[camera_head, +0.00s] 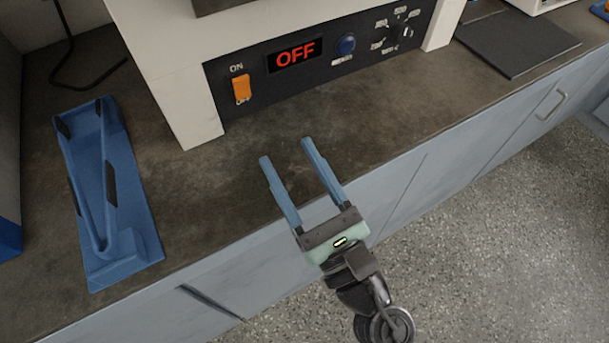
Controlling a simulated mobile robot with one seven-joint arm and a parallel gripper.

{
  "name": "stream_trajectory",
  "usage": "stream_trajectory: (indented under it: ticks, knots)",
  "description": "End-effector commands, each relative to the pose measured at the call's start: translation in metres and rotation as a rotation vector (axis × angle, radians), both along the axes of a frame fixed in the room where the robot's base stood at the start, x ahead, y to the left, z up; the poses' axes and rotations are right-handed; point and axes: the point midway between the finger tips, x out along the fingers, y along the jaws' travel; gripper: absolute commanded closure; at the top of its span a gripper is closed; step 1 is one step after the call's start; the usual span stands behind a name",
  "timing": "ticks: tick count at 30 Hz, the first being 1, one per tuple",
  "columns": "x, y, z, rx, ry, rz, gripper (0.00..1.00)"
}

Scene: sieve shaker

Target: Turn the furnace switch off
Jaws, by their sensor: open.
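The furnace (185,85) is a large off-white box at the back of the counter, with a dark control panel (255,102) along its lower front. An orange rocker switch (241,88) sits at the panel's left end, with ON printed above it and a partly covered label at its lower end. The display (295,55) right of the switch reads OFF in red. My gripper (286,149) has two blue fingers, spread apart and empty. It is over the counter's front part, below and right of the switch, apart from the panel.
A blue tray-like holder (125,230) lies on the counter at left. A dark flat plate (515,42) lies at the right. The dark counter (215,190) before the furnace is clear.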

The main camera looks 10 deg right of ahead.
Motion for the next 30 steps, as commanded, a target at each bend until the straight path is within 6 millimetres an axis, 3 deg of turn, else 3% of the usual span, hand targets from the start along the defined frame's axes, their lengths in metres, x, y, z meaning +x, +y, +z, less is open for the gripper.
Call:
stream_trajectory:
  ticks: [7,25,28,30]
  knots:
    - [-0.024,-0.009,0.0,0.001,0.0,-0.001,0.38]
    - [-0.025,-0.009,0.0,0.001,-0.001,-0.001,0.38]
    - [-0.019,-0.011,0.016,0.055,-0.028,-0.003,0.38]
    - [-0.011,-0.016,0.043,0.157,-0.073,0.001,0.38]
